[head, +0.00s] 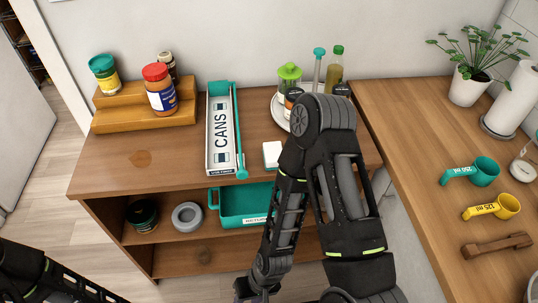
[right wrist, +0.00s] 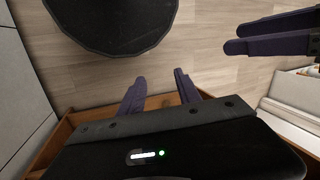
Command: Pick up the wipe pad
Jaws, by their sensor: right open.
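A small white block-like pad, which looks like the wipe pad (head: 272,154), lies on the wooden shelf top. It is right of the CANS tray, and my right arm is close beside its right edge. My right gripper (head: 243,292) is low at the bottom edge of the head view, in front of the shelf and well below the pad. In the right wrist view its two purple fingers (right wrist: 160,92) are apart with nothing between them. Another pair of purple fingers, seemingly my left gripper (right wrist: 270,36), enters at the right of that view; their gap is unclear.
The CANS tray (head: 221,130) stands left of the pad, and a round plate with bottles (head: 281,112) is behind it. A teal bin (head: 245,203) sits on the lower shelf. A wooden step (head: 146,108) holds jars. A counter (head: 405,140) with measuring cups is at right.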

